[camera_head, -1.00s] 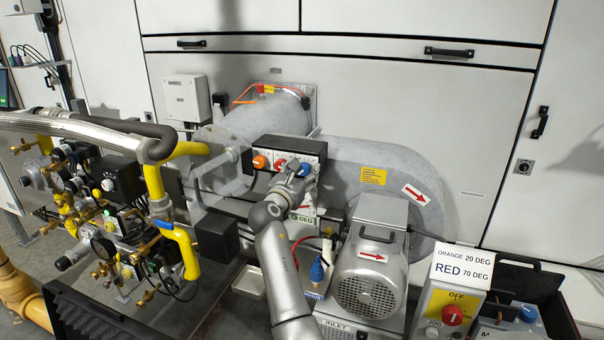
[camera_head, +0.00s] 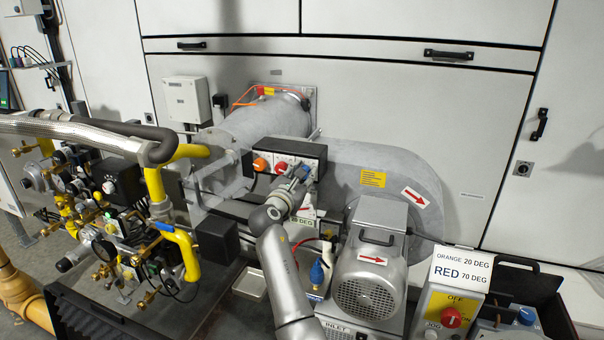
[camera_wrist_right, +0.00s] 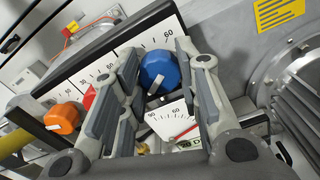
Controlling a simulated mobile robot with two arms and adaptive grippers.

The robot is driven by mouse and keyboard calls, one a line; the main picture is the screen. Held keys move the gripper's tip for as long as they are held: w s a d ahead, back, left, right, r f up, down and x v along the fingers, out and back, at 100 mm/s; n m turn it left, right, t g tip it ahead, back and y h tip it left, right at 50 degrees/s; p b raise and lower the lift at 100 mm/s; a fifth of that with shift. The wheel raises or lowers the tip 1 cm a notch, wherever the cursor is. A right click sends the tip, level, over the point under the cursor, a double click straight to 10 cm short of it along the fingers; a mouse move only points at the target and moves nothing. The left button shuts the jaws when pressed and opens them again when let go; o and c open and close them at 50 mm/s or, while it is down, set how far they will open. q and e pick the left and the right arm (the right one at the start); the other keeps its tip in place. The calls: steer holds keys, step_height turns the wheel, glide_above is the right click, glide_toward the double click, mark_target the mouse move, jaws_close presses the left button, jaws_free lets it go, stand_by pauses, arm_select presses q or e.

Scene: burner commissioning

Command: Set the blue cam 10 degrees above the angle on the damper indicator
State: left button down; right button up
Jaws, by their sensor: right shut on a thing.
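The blue cam (camera_wrist_right: 158,70) is a round blue knob on a white scale strip in the right wrist view, with a pale pointer bar at its lower edge. My right gripper (camera_wrist_right: 160,85) is shut on it, one finger on each side; it also shows in the head view (camera_head: 297,180). The damper indicator (camera_wrist_right: 172,122) lies just below the cam. It is a white dial with a red pointer; 90 and 60 are legible, but the fingers cover part of it, so I cannot read the angle. My left gripper is out of view.
The orange cam (camera_head: 261,164) and red cam (camera_head: 281,167) sit to the left on the same box. A sign (camera_head: 462,265) reads ORANGE 20 DEG, RED 70 DEG. The motor (camera_head: 370,265) stands right of my arm; yellow gas pipes (camera_head: 183,250) stand left.

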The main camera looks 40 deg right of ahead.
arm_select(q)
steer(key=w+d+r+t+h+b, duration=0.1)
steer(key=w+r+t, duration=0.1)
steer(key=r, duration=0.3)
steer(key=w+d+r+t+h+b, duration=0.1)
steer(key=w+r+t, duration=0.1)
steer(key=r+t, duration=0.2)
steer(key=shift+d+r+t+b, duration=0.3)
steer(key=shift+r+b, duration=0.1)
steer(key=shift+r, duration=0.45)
arm_select(e)
steer(key=shift+m, duration=7.9)
steer(key=o, duration=1)
